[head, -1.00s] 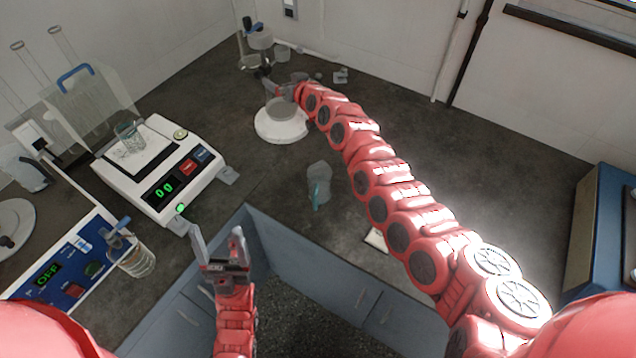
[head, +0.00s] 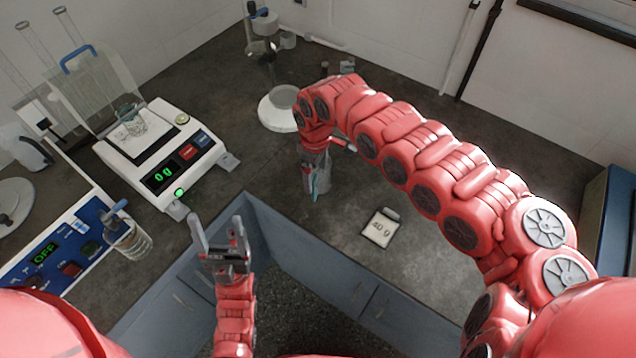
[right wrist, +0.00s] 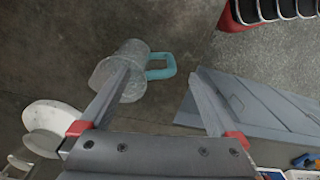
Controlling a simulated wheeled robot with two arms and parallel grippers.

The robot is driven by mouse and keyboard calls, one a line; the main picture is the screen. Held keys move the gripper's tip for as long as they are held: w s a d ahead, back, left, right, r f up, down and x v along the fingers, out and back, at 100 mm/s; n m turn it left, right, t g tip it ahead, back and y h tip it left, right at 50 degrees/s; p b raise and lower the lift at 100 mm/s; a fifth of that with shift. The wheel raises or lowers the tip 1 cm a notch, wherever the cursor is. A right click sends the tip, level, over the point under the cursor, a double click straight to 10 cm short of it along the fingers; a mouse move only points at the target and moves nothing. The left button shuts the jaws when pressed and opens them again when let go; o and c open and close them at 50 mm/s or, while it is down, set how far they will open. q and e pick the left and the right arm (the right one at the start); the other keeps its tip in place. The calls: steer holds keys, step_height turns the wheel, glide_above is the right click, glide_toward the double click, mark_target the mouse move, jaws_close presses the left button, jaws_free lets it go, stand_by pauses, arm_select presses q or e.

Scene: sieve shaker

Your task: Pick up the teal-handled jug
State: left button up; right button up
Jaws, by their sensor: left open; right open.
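The teal-handled jug (right wrist: 128,55) is a grey translucent vessel on the dark counter, with its teal handle (right wrist: 164,66) towards the right in the right wrist view. In the head view the jug (head: 323,178) is partly covered by my right gripper (head: 310,186), which points down at it. My right gripper (right wrist: 158,72) is open. In the right wrist view its left finger overlaps the jug's body, and the handle shows between the fingers. I cannot tell whether they touch. My left gripper (head: 217,224) is open and empty, over the front counter edge.
A card marked 40 g (head: 381,228) lies right of the jug. A white round-based device (head: 277,112) stands behind it. A balance (head: 160,150) bearing a beaker (head: 131,121) is at left, near a blue control panel (head: 62,248) and another beaker (head: 128,238).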

step_height(320, 180, down, 9)
steer(key=shift+a+f+p, duration=0.1)
steer(key=shift+p, duration=0.55)
steer(key=shift+f, duration=0.45)
jaws_close()
